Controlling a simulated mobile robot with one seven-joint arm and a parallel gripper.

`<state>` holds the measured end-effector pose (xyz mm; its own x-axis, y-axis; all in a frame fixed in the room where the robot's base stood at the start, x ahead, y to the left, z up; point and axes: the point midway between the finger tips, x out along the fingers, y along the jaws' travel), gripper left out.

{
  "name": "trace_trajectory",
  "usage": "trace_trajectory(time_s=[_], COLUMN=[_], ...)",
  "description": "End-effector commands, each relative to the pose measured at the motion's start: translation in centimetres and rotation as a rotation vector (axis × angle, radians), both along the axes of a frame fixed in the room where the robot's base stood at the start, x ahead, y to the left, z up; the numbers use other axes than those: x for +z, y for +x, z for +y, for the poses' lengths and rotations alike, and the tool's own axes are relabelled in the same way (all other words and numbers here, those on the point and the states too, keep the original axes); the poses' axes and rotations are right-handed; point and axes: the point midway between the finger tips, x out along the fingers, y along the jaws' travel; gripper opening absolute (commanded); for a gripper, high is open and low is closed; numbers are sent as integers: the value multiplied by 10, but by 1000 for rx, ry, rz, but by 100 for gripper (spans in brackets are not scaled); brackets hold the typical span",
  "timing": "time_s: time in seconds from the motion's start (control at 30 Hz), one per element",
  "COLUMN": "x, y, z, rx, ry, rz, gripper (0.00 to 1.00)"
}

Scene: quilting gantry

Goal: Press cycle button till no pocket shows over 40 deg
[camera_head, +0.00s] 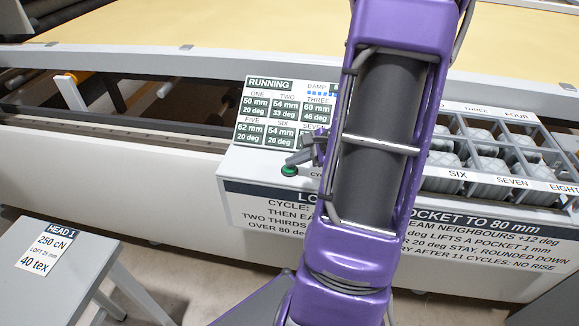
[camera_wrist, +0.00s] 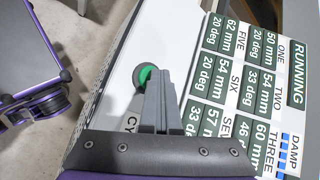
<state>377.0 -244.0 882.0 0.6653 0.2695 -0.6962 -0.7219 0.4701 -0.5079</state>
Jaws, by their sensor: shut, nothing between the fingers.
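The green cycle button (camera_head: 289,171) sits on the pale panel below the display; it also shows in the wrist view (camera_wrist: 141,74), partly covered by my fingers. My gripper (camera_head: 293,160) is shut and empty, its tips (camera_wrist: 160,73) at the button's edge; I cannot tell whether they touch it. The display (camera_head: 268,115) reads RUNNING. It shows ONE 50 mm 20 deg, TWO 54 mm 33 deg, THREE 60 mm 46 deg, FIVE 62 mm 20 deg, SIX 54 mm 20 deg. In the wrist view SEVEN reads 57 mm 33 deg. FOUR and EIGHT are hidden.
A rack of quilted pockets (camera_head: 486,169) stands right of my arm. A rule placard (camera_head: 470,235) fronts the panel, partly hidden by my arm. A grey stand (camera_head: 62,265) labelled HEAD 1 is at lower left. The gantry bed with yellow cloth (camera_head: 200,28) lies behind.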

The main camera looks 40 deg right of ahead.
Motion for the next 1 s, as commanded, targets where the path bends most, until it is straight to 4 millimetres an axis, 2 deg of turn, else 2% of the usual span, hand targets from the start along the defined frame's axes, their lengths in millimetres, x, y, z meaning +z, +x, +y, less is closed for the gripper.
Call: trace_trajectory(time_s=[0.3,0.67,1.0], x=[1,19,19], y=[0,0,0], z=[0,0,0], rx=[0,0,1], ry=[-1,-1,0], rz=[1,1,1], gripper=[0,0,0])
